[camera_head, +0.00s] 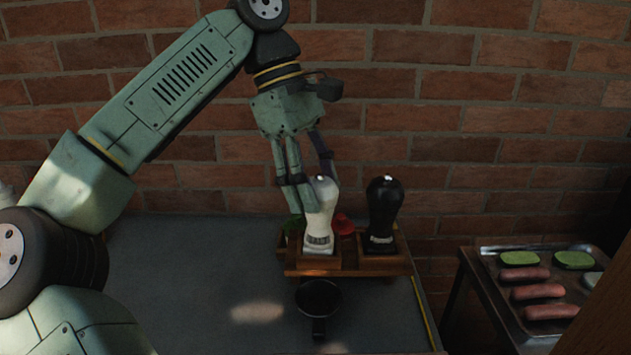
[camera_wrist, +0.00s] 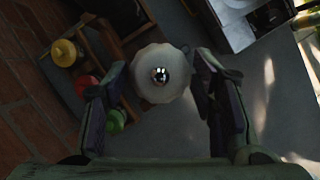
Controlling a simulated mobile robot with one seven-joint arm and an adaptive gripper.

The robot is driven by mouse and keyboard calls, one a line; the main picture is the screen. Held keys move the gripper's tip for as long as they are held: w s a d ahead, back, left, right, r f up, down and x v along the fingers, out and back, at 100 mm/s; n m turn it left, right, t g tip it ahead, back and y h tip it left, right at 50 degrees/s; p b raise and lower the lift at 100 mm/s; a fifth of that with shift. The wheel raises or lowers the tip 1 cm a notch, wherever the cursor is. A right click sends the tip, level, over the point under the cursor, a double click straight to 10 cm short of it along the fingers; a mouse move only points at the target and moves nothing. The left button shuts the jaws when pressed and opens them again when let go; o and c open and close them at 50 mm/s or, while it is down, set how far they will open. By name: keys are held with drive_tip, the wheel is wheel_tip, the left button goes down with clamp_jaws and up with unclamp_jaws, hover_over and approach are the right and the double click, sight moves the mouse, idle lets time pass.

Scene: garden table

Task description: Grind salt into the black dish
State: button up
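The white salt mill (camera_head: 320,216) stands upright in the left part of a wooden rack (camera_head: 345,265). My gripper (camera_head: 312,182) is around the upper part of the mill, with a finger on either side. In the wrist view the mill's round white top (camera_wrist: 160,72) lies between the two fingers, with some gap visible on both sides, so the gripper looks open. The black dish (camera_head: 318,298), with a handle towards the front, sits on the grey table (camera_head: 185,270) just in front of the rack. The dish is not clearly visible in the wrist view.
A black mill (camera_head: 383,215) stands in the rack right of the white one. Red (camera_head: 343,224) and green (camera_head: 295,224) items sit behind; the wrist view also shows a yellow-topped one (camera_wrist: 62,53). A food tray (camera_head: 540,290) is at right. The table's left is clear.

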drive_tip(key=shift+o, duration=1.1)
drive_tip(key=shift+n, duration=0.3)
